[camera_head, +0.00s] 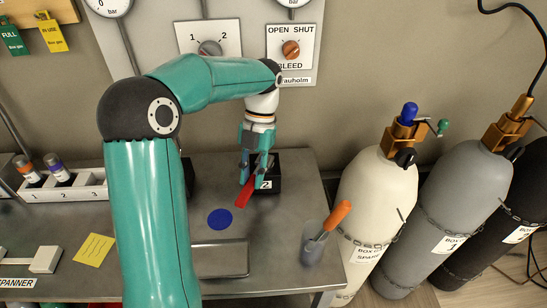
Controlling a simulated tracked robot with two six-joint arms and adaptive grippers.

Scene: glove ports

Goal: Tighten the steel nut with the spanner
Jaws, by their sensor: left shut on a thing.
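My left gripper (254,168) points down over the steel bench (285,218) and is shut on a flat red object (246,191). The red object slants down and to the left, in front of a black block marked 2 (268,183). Whether it touches the block, and whether it is the spanner, I cannot tell. A "SPANNER" label (16,284) sits at the lower left edge by a pale holder (45,259). I cannot make out the steel nut. My right gripper is not in view.
A grey cup (312,251) with an orange-handled tool (338,214) stands at the bench's right end. Gas cylinders (378,205) stand beyond it. A blue disc (220,218) and a shallow tray (222,259) lie in front. A numbered rack (62,189) is left.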

